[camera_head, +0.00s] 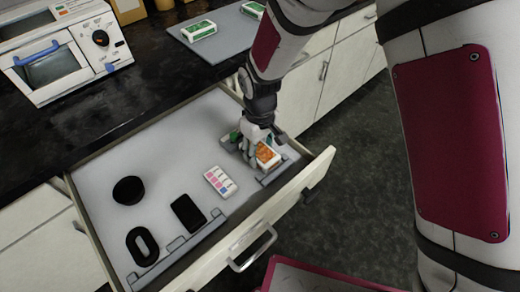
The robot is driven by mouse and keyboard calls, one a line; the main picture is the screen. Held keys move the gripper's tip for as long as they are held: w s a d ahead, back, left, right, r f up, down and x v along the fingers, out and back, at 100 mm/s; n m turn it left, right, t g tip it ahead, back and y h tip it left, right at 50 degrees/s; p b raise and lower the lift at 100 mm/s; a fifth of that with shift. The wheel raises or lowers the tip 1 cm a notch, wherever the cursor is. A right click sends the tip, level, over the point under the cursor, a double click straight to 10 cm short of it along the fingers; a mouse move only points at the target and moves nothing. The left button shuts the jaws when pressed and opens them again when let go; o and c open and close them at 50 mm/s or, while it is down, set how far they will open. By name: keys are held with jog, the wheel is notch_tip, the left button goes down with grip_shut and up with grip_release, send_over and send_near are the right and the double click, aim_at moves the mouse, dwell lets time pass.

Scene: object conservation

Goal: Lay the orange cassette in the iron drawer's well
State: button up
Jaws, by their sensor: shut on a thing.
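The orange cassette (267,156), orange and white, is at the right end of the pulled-out drawer (158,132). My gripper (260,152) points down into the drawer and is shut on the cassette, partly covering it. Grey raised rails (276,170) lie around this spot, in front of and behind the cassette. It looks low between them, but I cannot tell whether it touches the drawer floor. A small green thing (235,136) shows just left of my gripper, mostly hidden.
In the drawer lie a white card with coloured squares (220,181), a black flat case (188,213), a black oval thing (142,246) and a black round thing (128,190). Green-and-white boxes (199,31) lie on a grey mat (226,50). A white oven (65,52) stands back left.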

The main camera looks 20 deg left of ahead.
aim_at(260, 151)
jog(key=shift+f, duration=0.25)
jog(key=shift+f, duration=0.2)
jog(key=o, duration=1.4)
jog(key=shift+r, duration=0.1)
notch_tip(260, 151, up, 12)
jog(key=shift+r+p, duration=0.15)
jog(key=shift+p, duration=0.3)
